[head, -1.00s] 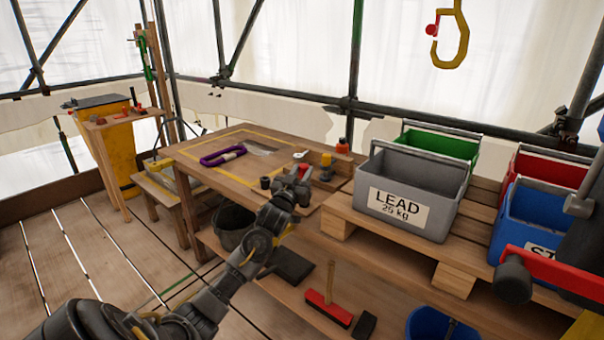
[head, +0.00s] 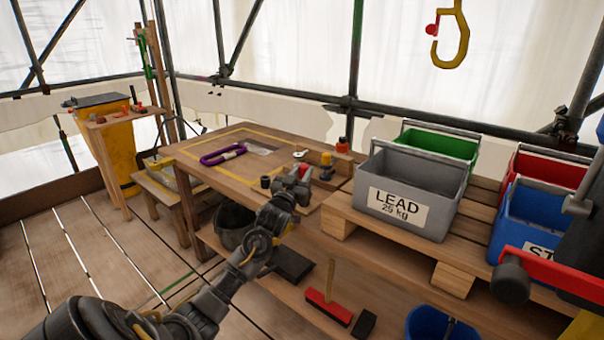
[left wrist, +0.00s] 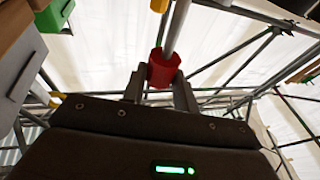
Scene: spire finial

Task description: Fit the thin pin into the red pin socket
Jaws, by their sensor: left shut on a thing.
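My left gripper (head: 299,181) is over the near right part of the wooden workbench (head: 222,178). In the left wrist view its two fingers (left wrist: 161,86) are shut on a red piece (left wrist: 163,69). A smooth grey rod (left wrist: 177,28) runs up from that piece, out of the picture. In the head view a bit of red (head: 303,171) shows at the fingertips, partly hidden by the gripper. I cannot tell whether the red piece is the pin's own grip or the red pin socket. No separate socket can be made out.
A dark cup (head: 265,182), a yellow-topped block (head: 326,161) and an orange-capped bottle (head: 342,146) stand around the gripper. A purple shackle (head: 221,155) lies left on the bench. The grey LEAD crate (head: 395,209) stands close on the right. The bench's left part is mostly clear.

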